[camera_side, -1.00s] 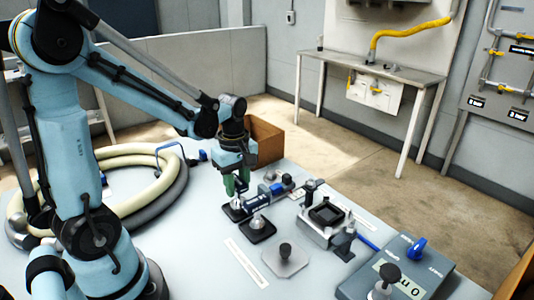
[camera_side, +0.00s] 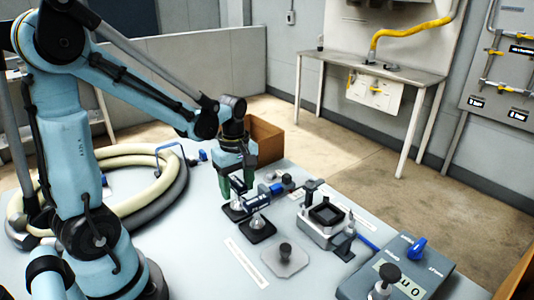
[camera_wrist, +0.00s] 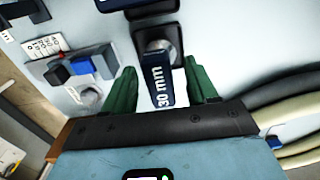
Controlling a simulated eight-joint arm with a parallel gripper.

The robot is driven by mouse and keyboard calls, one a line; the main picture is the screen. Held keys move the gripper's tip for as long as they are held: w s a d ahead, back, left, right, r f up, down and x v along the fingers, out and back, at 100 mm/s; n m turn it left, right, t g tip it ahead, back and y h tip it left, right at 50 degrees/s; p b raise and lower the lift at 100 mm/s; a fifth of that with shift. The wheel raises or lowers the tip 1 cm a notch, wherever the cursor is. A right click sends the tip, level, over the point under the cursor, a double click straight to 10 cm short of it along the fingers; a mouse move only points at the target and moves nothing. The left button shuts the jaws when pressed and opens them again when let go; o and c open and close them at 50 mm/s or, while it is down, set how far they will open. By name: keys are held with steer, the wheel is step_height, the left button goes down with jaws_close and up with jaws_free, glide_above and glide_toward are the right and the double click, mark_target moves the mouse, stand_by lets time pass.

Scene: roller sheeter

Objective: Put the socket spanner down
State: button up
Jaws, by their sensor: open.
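The socket spanner (camera_wrist: 160,88), a dark blue bar marked "30 mm", lies between my two green fingers in the wrist view. Its far end meets a round metal part on a black block (camera_wrist: 143,32). In the side view the spanner (camera_side: 258,201) rests low over the black pads on the table, partly hidden by my gripper. My gripper (camera_side: 237,184) is open and points down over the spanner's near end. In the wrist view my gripper (camera_wrist: 161,88) shows a gap between each finger and the spanner.
Two black pads with metal cones stand close by, the nearer one (camera_side: 262,236) in front. A square fixture (camera_side: 325,215), a plate with a black knob (camera_side: 285,262) and a control box (camera_side: 400,270) stand to the right. A coiled hose (camera_side: 170,200) lies left. A cardboard box (camera_side: 265,138) is behind.

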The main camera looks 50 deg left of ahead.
step_height(320, 180, up, 12)
steer(key=d+f+m+t, duration=0.1)
steer(key=d+m+t, duration=0.1)
steer(key=m, duration=0.3)
steer(key=s+d+f+m+t, duration=0.1)
steer(key=d+m+t, duration=0.1)
steer(key=m, duration=0.3)
steer(key=d+f+m+t, duration=0.1)
steer(key=d+m+t, duration=0.1)
steer(key=d+m, duration=0.2)
steer(key=shift+s+d+f+m, duration=0.2)
steer(key=shift+s+m, duration=0.15)
steer(key=shift+m, duration=0.35)
steer(key=m, duration=0.1)
steer(key=d+m+t, duration=0.1)
steer(key=shift+f+m, duration=0.25)
steer(key=shift+m, duration=0.05)
steer(key=shift+s, duration=0.1)
